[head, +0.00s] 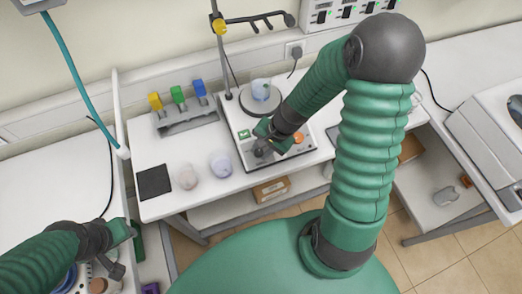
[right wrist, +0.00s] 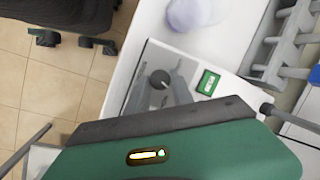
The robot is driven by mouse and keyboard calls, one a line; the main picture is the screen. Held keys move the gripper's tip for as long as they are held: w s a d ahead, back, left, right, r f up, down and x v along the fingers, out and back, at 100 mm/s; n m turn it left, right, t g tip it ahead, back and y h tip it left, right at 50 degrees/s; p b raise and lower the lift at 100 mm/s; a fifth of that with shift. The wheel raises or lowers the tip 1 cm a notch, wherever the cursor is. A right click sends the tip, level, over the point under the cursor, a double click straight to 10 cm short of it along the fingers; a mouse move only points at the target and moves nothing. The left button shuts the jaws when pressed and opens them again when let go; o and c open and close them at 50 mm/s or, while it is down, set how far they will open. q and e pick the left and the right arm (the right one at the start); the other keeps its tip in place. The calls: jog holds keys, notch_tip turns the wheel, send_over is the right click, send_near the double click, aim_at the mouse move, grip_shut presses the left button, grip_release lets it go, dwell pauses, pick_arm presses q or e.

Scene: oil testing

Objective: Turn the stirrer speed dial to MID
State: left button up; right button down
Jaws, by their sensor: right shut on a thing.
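The stirrer (head: 243,118) is a pale flat unit on the white bench, with a round dark plate and a small vessel (head: 260,87) on it. Its black speed dial (right wrist: 160,79) shows in the right wrist view with a white pointer line, between the two grey fingers of my right gripper (right wrist: 161,88). Those fingers are shut on the dial. In the head view my right gripper (head: 262,148) covers most of the dial. A green display (right wrist: 208,82) sits beside it. Scale words cannot be read. My left gripper (head: 122,234) is away at lower left; its jaws are unclear.
An orange knob (head: 298,137) is on the stirrer's right. A rack (head: 190,117) with yellow, green and blue tops stands left, with a black pad (head: 154,182) and two round pale vessels (head: 221,164) nearby. A stand pole (head: 219,45) rises behind.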

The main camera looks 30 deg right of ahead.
dwell(0.4)
jog(key=c, duration=1.1)
grip_release()
jog(key=p+v, duration=0.2)
jog(key=v, duration=1.4)
jog(key=shift+r, duration=0.35)
jog(key=shift+s+d, duration=0.1)
jog(key=shift+d, duration=0.05)
